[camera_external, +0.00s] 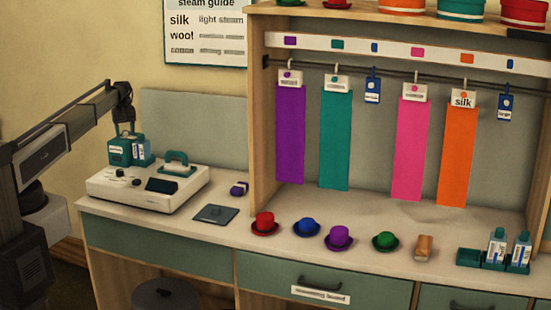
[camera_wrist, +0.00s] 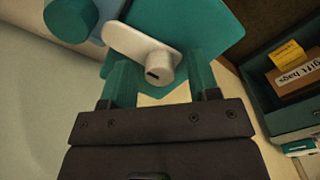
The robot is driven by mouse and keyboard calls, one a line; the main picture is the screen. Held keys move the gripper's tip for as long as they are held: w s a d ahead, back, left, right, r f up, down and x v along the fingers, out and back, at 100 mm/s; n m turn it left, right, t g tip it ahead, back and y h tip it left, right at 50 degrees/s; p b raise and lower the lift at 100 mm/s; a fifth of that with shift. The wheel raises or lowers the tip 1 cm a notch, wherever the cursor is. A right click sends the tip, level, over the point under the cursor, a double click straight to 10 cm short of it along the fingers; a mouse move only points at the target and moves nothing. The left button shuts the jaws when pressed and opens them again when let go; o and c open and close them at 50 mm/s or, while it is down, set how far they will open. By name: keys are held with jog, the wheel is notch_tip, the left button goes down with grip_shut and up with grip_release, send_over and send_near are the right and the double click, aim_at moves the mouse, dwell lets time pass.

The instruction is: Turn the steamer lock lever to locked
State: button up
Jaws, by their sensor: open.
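The white lock lever (camera_wrist: 128,45) lies slantwise on a teal panel (camera_wrist: 198,22) in the wrist view. Its rounded end, with a dark slot, sits between the teal fingers of my gripper (camera_wrist: 161,72). The fingers are apart, one on each side of that end; I cannot tell whether either touches it. In the external view my gripper (camera_external: 126,131) points down at the teal block at the back left of the white steamer (camera_external: 125,193). The lever cannot be made out there.
A grey pad (camera_external: 215,214) and a small purple item (camera_external: 239,188) lie right of the steamer. Several small hats (camera_external: 306,227) stand along the counter. Coloured cloths (camera_external: 335,140) hang behind. The wrist view shows a box marked gift bags (camera_wrist: 297,82) at right.

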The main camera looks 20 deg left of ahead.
aim_at(125, 131)
notch_tip(125, 131, up, 11)
jog(key=p, duration=1)
jog(key=shift+p, duration=0.4)
jog(key=shift+f, duration=0.1)
jog(key=s+d+f+m+b, duration=0.2)
jog(key=s+d, duration=0.6)
jog(key=s, duration=0.4)
jog(key=s+d+f+m+b, duration=0.2)
jog(key=s+d+m, duration=0.2)
jog(key=s+d, duration=0.4)
jog(key=s+d+f+m+b, duration=0.3)
jog(key=s+d, duration=0.5)
jog(key=s, duration=0.9)
jog(key=shift+m, duration=0.4)
jog(key=shift+f, duration=0.1)
